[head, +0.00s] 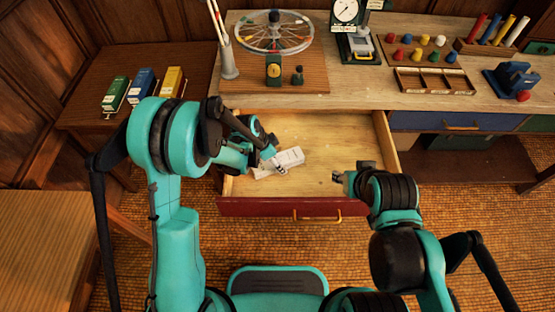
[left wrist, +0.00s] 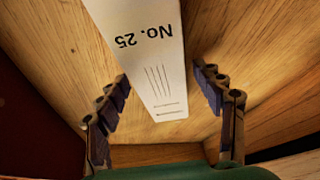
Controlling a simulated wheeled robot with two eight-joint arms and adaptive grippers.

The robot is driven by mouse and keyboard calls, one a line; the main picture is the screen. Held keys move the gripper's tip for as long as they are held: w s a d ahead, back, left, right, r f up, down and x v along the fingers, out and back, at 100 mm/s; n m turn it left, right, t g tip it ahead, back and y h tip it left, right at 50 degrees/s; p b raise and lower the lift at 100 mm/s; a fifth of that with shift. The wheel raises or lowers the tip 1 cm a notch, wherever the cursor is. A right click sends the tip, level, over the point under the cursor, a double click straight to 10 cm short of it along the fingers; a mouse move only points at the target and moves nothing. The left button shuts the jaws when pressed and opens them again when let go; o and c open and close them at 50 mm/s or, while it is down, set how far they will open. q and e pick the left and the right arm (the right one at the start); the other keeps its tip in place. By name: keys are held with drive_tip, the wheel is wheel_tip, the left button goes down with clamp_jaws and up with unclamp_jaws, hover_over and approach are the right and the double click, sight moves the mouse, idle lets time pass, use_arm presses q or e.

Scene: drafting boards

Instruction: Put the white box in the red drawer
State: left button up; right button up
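The red drawer (head: 270,207) is pulled open below the workbench, and its wooden inside shows. The white box (head: 291,157) is within the drawer, left of its middle, lying at a slant. In the left wrist view the white box (left wrist: 150,50) shows the print "No. 25" and lines. My left gripper (head: 274,160) is over the drawer at the box. Its fingers (left wrist: 165,90) are spread on either side of the box, with gaps showing. My right gripper (head: 345,176) is over the drawer's right side, apart from the box; its finger opening is unclear.
Green, blue and yellow boxes (head: 143,86) stand on a side table at left. The bench top holds a spoked wheel (head: 274,32), a dial gauge (head: 347,15), a wooden tray (head: 434,81) and coloured pegs. A closed blue drawer (head: 440,121) is at right.

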use_arm(q)
drive_tip(key=shift+r, duration=0.1)
drive_tip(key=shift+a+r+p, duration=0.1)
drive_tip(key=shift+r+p, duration=0.25)
drive_tip(key=s+a+r+n+t+y+p, duration=0.1)
drive_tip(key=s+a+r+n, duration=0.2)
drive_tip(key=r, duration=0.4)
drive_tip(key=s+a+r+n+t+p, duration=0.1)
drive_tip(key=s+a+r+p, duration=0.2)
drive_tip(key=r, duration=0.4)
drive_tip(key=s+a+r+n+y, duration=0.1)
drive_tip(key=s+a+r+n, duration=0.1)
drive_tip(key=a+r, duration=0.4)
drive_tip(key=s+a+r+n+t+y, duration=0.1)
drive_tip(key=s+a+r+n, duration=0.1)
drive_tip(key=s, duration=0.3)
drive_tip(key=s+a+r+n+t+y, duration=0.1)
drive_tip(key=s+a+r+n+t, duration=0.1)
drive_tip(key=s+n, duration=0.3)
drive_tip(key=shift+s+a+r, duration=0.3)
drive_tip(key=shift+a+r, duration=0.35)
drive_tip(key=shift+a, duration=0.2)
